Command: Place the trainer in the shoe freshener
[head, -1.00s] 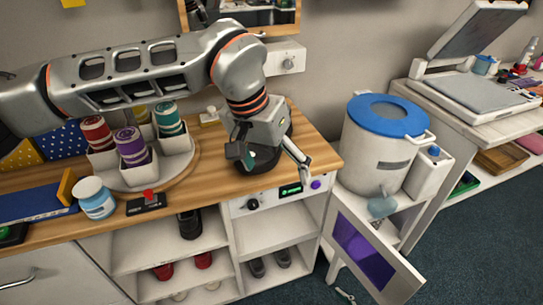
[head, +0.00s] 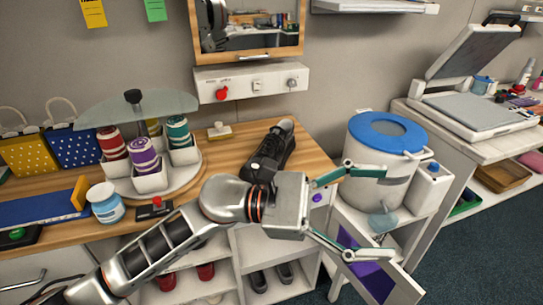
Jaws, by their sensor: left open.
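A white door with a purple panel (head: 366,275) stands open below the counter's right end and may be part of the shoe freshener. My arm and gripper hide much of the front under the counter there; a purple knob (head: 317,198) shows. My right gripper is not in view.
A carousel (head: 190,172) with several cups of coloured spools stands left of the trainer. A blue-lidded bucket (head: 365,190) stands right of the counter. Shoes sit on the shelves below.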

